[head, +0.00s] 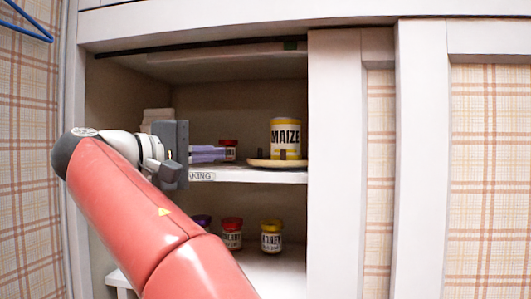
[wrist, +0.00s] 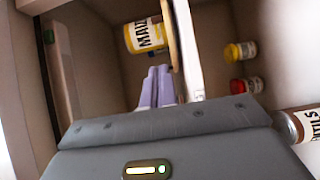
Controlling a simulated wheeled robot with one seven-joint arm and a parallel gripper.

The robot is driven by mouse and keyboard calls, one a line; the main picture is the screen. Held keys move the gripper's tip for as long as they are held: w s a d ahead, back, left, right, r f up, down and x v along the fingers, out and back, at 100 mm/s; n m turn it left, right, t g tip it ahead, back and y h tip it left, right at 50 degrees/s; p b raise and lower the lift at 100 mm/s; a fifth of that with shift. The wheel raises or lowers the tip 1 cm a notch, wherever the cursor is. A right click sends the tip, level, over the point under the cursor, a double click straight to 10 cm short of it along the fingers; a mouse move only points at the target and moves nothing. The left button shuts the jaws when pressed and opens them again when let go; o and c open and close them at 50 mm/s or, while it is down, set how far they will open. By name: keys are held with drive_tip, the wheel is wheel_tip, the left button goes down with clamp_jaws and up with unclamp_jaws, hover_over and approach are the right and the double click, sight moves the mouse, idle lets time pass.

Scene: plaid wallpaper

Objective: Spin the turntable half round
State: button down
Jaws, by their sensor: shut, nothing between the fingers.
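The turntable (head: 252,164) is a thin wooden disc on the cupboard's upper shelf. It shows edge-on in the wrist view (wrist: 174,40). A yellow and white tin marked MAIZE (head: 285,133) stands upright on it; it also shows in the wrist view (wrist: 143,36). A small dark upright piece (head: 260,154) shows at the disc's left side; I cannot tell what it is. My gripper (head: 222,153) is left of the turntable, pointing right at about disc height. Its lavender fingers (wrist: 158,72) are shut and empty. I cannot tell whether their tips touch the disc.
A red-lidded jar (head: 230,149) is behind my fingertips on the upper shelf (head: 245,175). Below stand a red-lidded jar (head: 232,233) and a yellow-lidded honey jar (head: 271,236). A white door panel (head: 335,165) bounds the opening on the right. A brown-white jar (wrist: 305,125) is at the wrist view's right edge.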

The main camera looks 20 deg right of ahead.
sight(283, 153)
drive_tip(key=x, duration=0.9)
drive_tip(key=shift+s+f, duration=0.1)
drive_tip(key=d, duration=0.1)
drive_tip(key=s+d+b, duration=0.1)
drive_tip(key=shift+s+d, duration=0.3)
drive_tip(key=shift+d, duration=0.05)
drive_tip(key=shift+s+d, duration=0.1)
drive_tip(key=shift+d, duration=0.15)
drive_tip(key=shift+s+d+n+t+y+b, duration=0.3)
drive_tip(key=shift+s+d+n+t+b, duration=0.15)
drive_tip(key=shift+t+b, duration=0.3)
drive_tip(key=shift+s+d+n+t+y+b, duration=0.3)
drive_tip(key=shift+s+n+t+y+b, duration=0.15)
drive_tip(key=shift+n+t, duration=0.15)
drive_tip(key=shift+s+d+n+t+y+b, duration=0.3)
drive_tip(key=shift+d+n+t+y, duration=0.25)
drive_tip(key=shift+t, duration=0.25)
drive_tip(key=shift+s+d+n+t+y+b, duration=0.3)
drive_tip(key=shift+d+n+t+y, duration=0.25)
drive_tip(key=shift+t, duration=0.2)
drive_tip(key=shift+s+d, duration=0.2)
drive_tip(key=shift+d, duration=0.45)
drive_tip(key=shift+s+d, duration=0.25)
drive_tip(key=shift+d, duration=0.35)
